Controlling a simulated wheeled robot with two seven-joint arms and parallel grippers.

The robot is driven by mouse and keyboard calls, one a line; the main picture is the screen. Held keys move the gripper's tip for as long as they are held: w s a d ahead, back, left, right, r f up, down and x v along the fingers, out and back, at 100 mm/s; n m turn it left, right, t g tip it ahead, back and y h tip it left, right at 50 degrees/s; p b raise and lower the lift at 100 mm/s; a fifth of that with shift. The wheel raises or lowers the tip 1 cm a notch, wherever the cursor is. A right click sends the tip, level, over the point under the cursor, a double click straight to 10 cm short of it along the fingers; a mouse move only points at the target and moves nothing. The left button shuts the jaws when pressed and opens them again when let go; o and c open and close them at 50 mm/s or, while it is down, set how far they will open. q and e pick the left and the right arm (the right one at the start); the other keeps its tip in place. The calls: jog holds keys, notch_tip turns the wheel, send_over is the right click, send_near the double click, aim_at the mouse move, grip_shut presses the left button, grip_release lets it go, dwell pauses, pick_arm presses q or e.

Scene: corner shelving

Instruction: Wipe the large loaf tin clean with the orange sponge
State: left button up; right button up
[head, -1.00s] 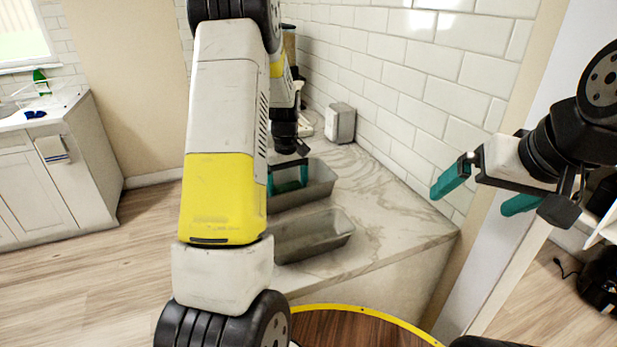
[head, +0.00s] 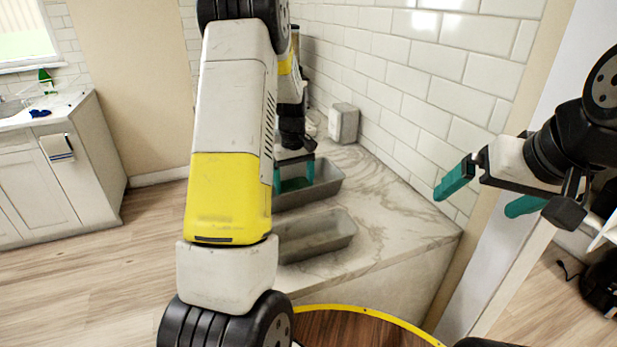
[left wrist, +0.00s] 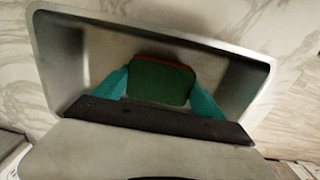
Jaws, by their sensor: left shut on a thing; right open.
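Two grey metal loaf tins stand on the marble counter. My left gripper (head: 294,178) reaches down into the far tin (head: 328,181), which looks the larger. The near tin (head: 330,240) looks empty and is partly behind my left arm. In the left wrist view my left gripper (left wrist: 160,88) is shut on the sponge (left wrist: 158,82), which shows a green face and a thin red-orange edge. The sponge is inside the tin (left wrist: 262,68); whether it touches the floor or wall of the tin I cannot tell. My right gripper (head: 490,190) is open and empty, in the air at the right.
A small light box-shaped item (head: 344,123) stands by the tiled wall behind the tins. The marble counter (head: 400,215) is bare to the right of the tins. A round wooden top with a yellow rim (head: 375,314) is at the bottom. A sink cabinet (head: 85,175) stands far left.

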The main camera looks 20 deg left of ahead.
pick_arm(q)
notch_tip(320, 180, up, 10)
dwell(0.7)
dwell(0.4)
